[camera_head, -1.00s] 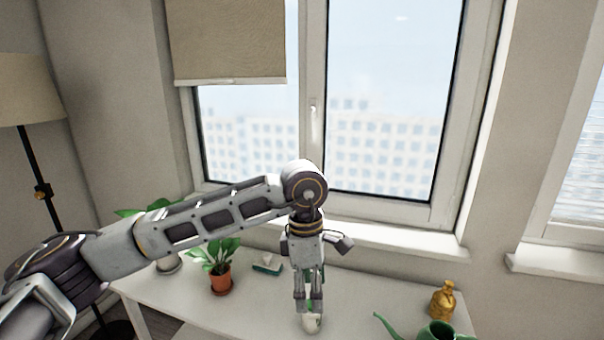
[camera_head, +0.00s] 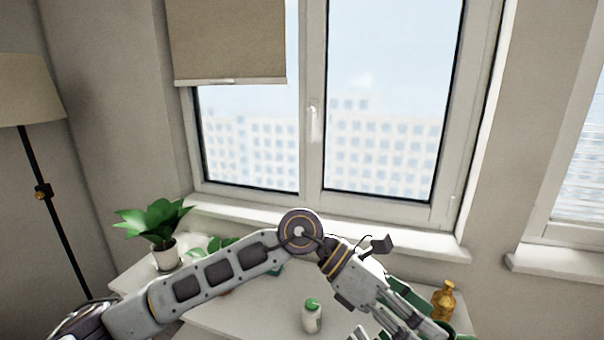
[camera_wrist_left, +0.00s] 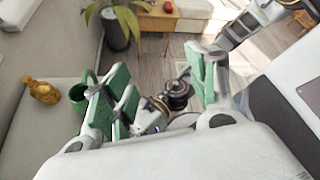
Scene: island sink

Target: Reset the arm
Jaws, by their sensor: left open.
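My left arm comes in from the left in the head view, and its gripper (camera_head: 388,332) reaches down at the lower right, partly cut off by the bottom edge. In the left wrist view the two green-padded fingers of my left gripper (camera_wrist_left: 165,95) stand wide apart with nothing held between them. A white bottle with a green cap (camera_head: 312,316) stands upright on the white table (camera_head: 255,312), to the left of the gripper and apart from it. My right gripper does not show in the head view.
A gold bottle (camera_head: 443,300) stands at the table's right. A green watering can (camera_wrist_left: 78,97) is near my left fingers, mostly hidden in the head view. A potted plant (camera_head: 160,225) stands at the table's left. The window (camera_head: 310,110) is behind.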

